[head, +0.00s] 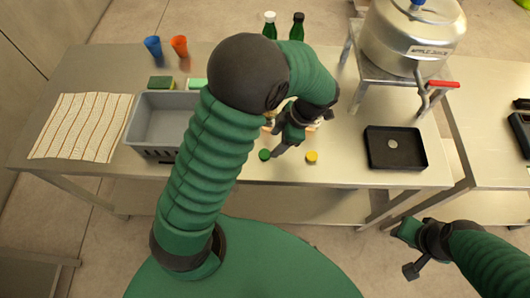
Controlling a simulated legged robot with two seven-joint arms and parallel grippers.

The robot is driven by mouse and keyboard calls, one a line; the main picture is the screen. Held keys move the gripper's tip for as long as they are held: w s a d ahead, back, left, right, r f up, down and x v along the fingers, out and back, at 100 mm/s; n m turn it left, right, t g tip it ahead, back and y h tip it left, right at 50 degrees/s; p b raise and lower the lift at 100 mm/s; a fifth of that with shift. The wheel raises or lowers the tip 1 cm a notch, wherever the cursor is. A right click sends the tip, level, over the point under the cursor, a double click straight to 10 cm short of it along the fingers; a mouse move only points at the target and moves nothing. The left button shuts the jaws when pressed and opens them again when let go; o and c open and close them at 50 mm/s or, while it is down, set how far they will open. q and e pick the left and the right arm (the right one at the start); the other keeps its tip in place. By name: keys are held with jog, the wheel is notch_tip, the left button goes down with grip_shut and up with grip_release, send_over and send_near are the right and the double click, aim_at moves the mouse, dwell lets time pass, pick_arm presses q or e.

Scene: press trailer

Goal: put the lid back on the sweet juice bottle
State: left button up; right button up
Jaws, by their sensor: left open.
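My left gripper (279,147) is open, above the front part of the table, close to a small green lid (264,155). I cannot tell whether it touches the lid. A yellow lid (311,157) lies to the right of the gripper. At the back edge stand a green bottle with a white top (270,27) and a green bottle with a dark top (297,28). No readable label shows which is sweet juice. My arm hides part of the table, where pale items partly show behind the gripper. My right gripper (407,250) is low at right, off the table; its jaws are unclear.
A grey bin (141,126), a striped cloth (80,125), sponges (161,83), a blue cup (153,46) and an orange cup (179,46) are at left. A metal press tank (400,38) on a stand and a black tray (379,160) are at right.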

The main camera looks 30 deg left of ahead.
aim_at(266, 154)
pick_arm(q)
jog(key=shift+s+a+f, duration=0.15)
jog(key=shift+f, duration=0.3)
jog(key=x, duration=0.3)
jog(key=p+x, duration=0.1)
jog(key=x, duration=0.1)
jog(key=shift+s, duration=0.4)
jog(key=shift+c, duration=0.4)
grip_shut()
